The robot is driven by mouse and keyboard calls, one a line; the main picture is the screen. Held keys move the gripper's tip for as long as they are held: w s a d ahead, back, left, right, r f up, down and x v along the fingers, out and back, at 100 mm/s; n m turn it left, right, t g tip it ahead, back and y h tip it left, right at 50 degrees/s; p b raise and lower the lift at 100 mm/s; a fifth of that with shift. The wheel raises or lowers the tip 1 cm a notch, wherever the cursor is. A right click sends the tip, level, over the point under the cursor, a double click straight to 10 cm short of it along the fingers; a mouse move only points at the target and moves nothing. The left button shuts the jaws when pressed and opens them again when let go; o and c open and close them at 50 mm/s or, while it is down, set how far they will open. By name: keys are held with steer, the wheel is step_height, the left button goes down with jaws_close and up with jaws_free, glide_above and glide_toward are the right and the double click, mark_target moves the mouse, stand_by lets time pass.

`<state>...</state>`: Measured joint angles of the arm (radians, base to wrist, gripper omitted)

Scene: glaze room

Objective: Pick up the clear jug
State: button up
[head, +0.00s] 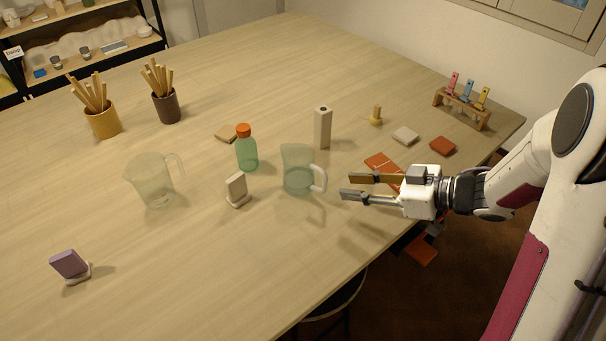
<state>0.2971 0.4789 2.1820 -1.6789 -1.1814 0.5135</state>
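Two see-through jugs stand upright on the table. The left jug (152,182) is large and clear with a faint greenish tint, and its clear handle points to the upper right. The other jug (296,170) is smaller and greener, with a whitish handle on its right side. My gripper (347,187) is to the right of the smaller jug, with its fingers pointing left toward that jug's handle. The fingers are apart with nothing visible between them. The larger jug is well to the left of my gripper.
A green bottle with an orange cap (247,150) and a pale tile on a stand (237,190) stand between the jugs. A tall beige block (322,128) is behind the smaller jug. A purple tile (70,265) stands front left. The table's front middle is clear.

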mark_target(325, 189)
stand_by(0.3)
steer(key=shift+x, duration=1.25)
steer(key=shift+r+x, duration=0.2)
steer(key=shift+x, duration=2.4)
steer(key=shift+a, duration=0.15)
jaws_close()
